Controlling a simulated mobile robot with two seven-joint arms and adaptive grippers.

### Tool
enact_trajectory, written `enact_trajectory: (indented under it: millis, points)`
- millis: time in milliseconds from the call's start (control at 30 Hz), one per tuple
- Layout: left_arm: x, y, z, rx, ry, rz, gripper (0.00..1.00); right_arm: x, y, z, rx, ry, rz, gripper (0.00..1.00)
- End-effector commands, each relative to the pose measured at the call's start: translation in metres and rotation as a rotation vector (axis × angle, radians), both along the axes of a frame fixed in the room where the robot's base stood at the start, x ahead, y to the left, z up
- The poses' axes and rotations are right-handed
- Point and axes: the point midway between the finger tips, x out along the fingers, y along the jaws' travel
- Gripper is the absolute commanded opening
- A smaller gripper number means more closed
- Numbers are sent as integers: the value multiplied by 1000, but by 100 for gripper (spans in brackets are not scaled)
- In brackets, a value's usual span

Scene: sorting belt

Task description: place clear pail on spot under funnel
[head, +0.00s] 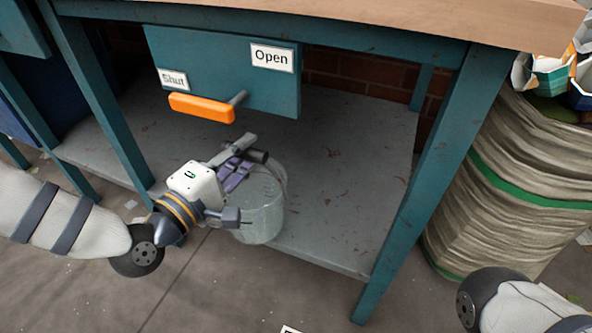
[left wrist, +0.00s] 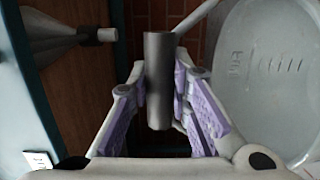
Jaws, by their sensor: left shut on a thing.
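The clear pail (head: 262,218) is below the bench in the head view, overlapping the lower shelf's front edge. I cannot tell whether its base touches the shelf. My left gripper (head: 241,172) is shut on the pail's dark cylindrical handle grip (left wrist: 159,80), above the pail. In the left wrist view the pail's translucent wall with markings (left wrist: 268,90) fills the right side. A grey funnel (left wrist: 50,42) with a narrow spout shows at upper left there; it is hidden in the head view. I cannot make out the spot. My right gripper is out of view.
An orange handle (head: 202,107) sticks out from a teal panel (head: 205,65) labelled Shut and Open, above my left gripper. A teal bench leg (head: 415,190) stands right of the pail. The grey shelf (head: 345,190) has bare room. A bulging sack (head: 510,185) stands at right.

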Motion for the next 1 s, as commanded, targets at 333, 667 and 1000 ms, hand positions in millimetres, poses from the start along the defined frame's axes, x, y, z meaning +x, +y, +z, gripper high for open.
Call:
enact_trajectory:
  millis: [333, 667, 1000]
  points:
    - [84, -54, -4, -1, -4, -3, 0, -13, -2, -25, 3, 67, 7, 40]
    - [140, -88, -1, -1, -4, -2, 0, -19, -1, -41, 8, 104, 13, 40]
    - [141, -89, -34, -2, -3, -2, 0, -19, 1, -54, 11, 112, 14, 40]
